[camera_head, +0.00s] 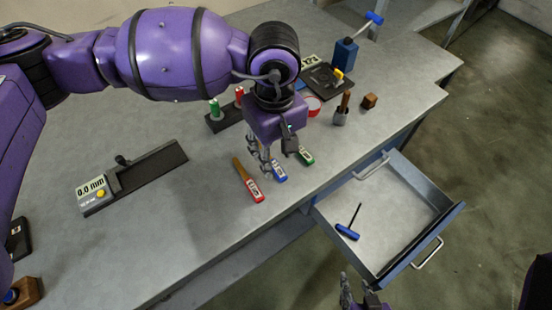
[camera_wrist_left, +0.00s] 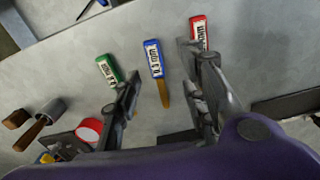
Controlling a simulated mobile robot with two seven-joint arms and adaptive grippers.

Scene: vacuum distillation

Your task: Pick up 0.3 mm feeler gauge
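Three feeler gauges lie in a row on the grey bench: red (camera_head: 250,182), blue (camera_head: 279,172) and green (camera_head: 305,155). Their small labels are not clearly readable. In the left wrist view the red one (camera_wrist_left: 198,30) is partly behind a finger, the blue one (camera_wrist_left: 154,62) shows between the fingers, and the green one (camera_wrist_left: 108,70) is beside the other finger. My left gripper (camera_head: 277,160) is open and empty, pointing down over the gauges; it also shows in the left wrist view (camera_wrist_left: 165,85). My right gripper (camera_head: 357,292) is at the bottom edge, partly cut off.
An open drawer (camera_head: 449,213) holds a blue-handled tool (camera_head: 348,232). A digital gauge reading 0.0 mm (camera_head: 95,191) lies on the left. The front bench area is clear.

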